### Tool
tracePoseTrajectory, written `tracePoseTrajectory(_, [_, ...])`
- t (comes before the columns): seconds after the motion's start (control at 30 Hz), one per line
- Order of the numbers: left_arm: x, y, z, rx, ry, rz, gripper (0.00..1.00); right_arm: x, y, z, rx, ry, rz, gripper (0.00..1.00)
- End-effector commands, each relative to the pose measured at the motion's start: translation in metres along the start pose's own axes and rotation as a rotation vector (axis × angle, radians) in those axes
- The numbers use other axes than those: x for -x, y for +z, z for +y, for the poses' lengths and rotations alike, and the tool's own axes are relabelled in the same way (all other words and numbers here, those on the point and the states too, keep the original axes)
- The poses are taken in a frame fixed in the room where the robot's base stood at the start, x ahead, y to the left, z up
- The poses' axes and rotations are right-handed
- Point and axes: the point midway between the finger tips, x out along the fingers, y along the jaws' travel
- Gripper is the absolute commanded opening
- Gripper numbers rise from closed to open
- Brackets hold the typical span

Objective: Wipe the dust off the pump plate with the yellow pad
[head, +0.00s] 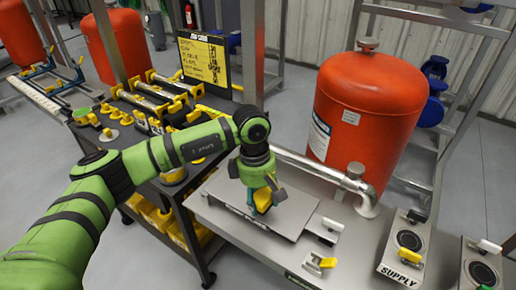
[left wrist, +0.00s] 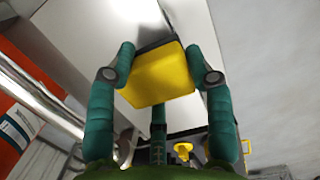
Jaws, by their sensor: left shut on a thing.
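My left gripper (head: 262,196) is shut on the yellow pad (head: 264,203), low over the grey pump plate (head: 288,220) on the metal bench. I cannot tell whether the pad touches the plate. A darker grey patch shows just past the pad in the wrist view, and I cannot tell if it is dust. My right gripper is not in view.
A large orange tank (head: 363,105) stands behind the plate, with a silver pipe (head: 315,165) running in front of it. Valve blocks, one marked SUPPLY (head: 404,250), stand to the right. A dark cart (head: 150,165) with yellow parts is on the left.

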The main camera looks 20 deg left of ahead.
Motion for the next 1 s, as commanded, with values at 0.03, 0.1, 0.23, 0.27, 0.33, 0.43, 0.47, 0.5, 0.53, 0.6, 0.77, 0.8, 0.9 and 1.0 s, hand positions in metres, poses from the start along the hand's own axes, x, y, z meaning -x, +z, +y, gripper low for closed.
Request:
tracePoseTrajectory(0.03, [0.008, 0.001, 0.001, 0.0, 0.002, 0.0, 0.22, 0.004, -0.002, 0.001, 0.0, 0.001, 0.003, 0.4])
tracePoseTrajectory(0.1, [0.014, 0.002, 0.001, 0.001, 0.003, 0.0, 0.22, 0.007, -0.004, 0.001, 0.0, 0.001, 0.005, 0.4])
tracePoseTrajectory(0.23, [0.025, 0.004, 0.001, 0.003, 0.002, 0.001, 0.22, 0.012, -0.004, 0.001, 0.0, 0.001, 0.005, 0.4])
tracePoseTrajectory(0.27, [0.028, 0.004, 0.001, 0.003, 0.003, 0.001, 0.22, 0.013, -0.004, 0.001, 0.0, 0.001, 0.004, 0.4])
tracePoseTrajectory(0.33, [0.034, 0.005, 0.001, 0.004, 0.003, 0.0, 0.22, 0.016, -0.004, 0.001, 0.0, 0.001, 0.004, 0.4])
tracePoseTrajectory(0.43, [0.039, 0.006, 0.001, 0.006, 0.003, 0.0, 0.22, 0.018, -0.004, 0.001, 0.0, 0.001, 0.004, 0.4])
tracePoseTrajectory(0.47, [0.04, 0.006, 0.001, 0.006, 0.003, 0.0, 0.22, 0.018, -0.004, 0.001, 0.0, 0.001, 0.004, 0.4])
tracePoseTrajectory(0.5, [0.041, 0.006, 0.001, 0.006, 0.002, -0.001, 0.22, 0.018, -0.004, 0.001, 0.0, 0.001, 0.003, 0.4])
tracePoseTrajectory(0.53, [0.041, 0.006, 0.001, 0.007, 0.002, 0.0, 0.22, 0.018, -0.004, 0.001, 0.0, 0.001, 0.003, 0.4])
tracePoseTrajectory(0.6, [0.041, 0.006, 0.001, 0.007, 0.002, -0.001, 0.22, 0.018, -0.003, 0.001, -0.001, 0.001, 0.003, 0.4])
tracePoseTrajectory(0.77, [0.041, 0.006, 0.001, 0.007, 0.002, 0.0, 0.22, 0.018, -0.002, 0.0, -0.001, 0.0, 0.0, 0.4])
tracePoseTrajectory(0.8, [0.04, 0.006, 0.001, 0.007, 0.002, 0.0, 0.22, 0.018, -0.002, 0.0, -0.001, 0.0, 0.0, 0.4])
tracePoseTrajectory(0.9, [0.04, 0.006, 0.001, 0.007, 0.002, 0.0, 0.22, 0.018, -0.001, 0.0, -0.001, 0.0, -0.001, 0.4])
tracePoseTrajectory(1.0, [0.04, 0.006, 0.001, 0.007, 0.002, 0.0, 0.22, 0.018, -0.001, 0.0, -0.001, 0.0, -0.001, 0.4])
